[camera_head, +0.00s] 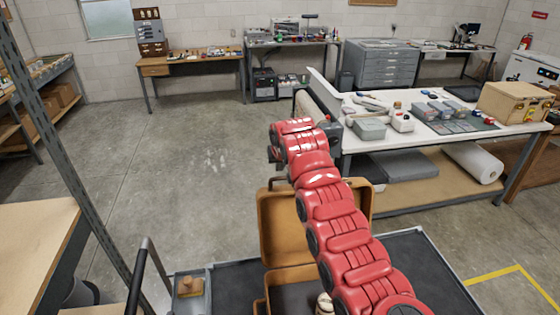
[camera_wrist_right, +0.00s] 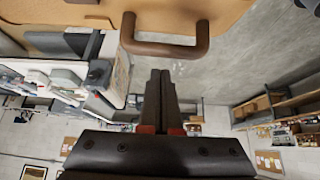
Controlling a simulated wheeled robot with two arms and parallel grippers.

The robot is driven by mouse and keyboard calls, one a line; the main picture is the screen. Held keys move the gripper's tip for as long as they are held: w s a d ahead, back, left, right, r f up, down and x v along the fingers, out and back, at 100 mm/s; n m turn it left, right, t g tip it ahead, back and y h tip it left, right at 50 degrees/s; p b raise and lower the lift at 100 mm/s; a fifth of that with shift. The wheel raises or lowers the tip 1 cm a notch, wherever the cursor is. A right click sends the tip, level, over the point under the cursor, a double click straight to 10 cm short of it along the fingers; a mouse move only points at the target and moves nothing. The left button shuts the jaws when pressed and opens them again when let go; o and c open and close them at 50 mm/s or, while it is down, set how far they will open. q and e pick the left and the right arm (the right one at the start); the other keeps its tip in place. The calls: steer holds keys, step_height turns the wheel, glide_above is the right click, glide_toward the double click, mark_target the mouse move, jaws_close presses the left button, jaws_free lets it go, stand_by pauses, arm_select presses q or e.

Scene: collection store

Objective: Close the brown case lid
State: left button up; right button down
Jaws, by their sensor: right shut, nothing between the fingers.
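The brown case stands open on a dark-topped surface at the bottom of the head view. Its lid (camera_head: 275,225) is raised upright behind its base (camera_head: 285,278), and my red right arm covers part of both. In the right wrist view a brown panel with a brown handle (camera_wrist_right: 165,49) fills the top; it looks like the case lid. My right gripper (camera_wrist_right: 160,72) is shut and empty, its fingertips just below the handle in that picture; I cannot tell if they touch it. In the head view the right gripper (camera_head: 273,155) is partly hidden by its own wrist, above the lid. My left gripper is not in view.
A white-topped table (camera_head: 440,133) with boxes and small items stands to the right. A wooden table (camera_head: 35,240) and a metal post stand at the left. A small grey tray (camera_head: 190,303) is left of the case. The floor beyond the case at left is clear.

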steer(key=shift+s+d+r+p, duration=0.15)
steer(key=shift+s+r+p, duration=0.1)
steer(key=shift+s+p, duration=0.5)
steer(key=shift+s+d+f+p, duration=0.15)
steer(key=shift+s+p, duration=0.3)
steer(key=shift+s, duration=0.35)
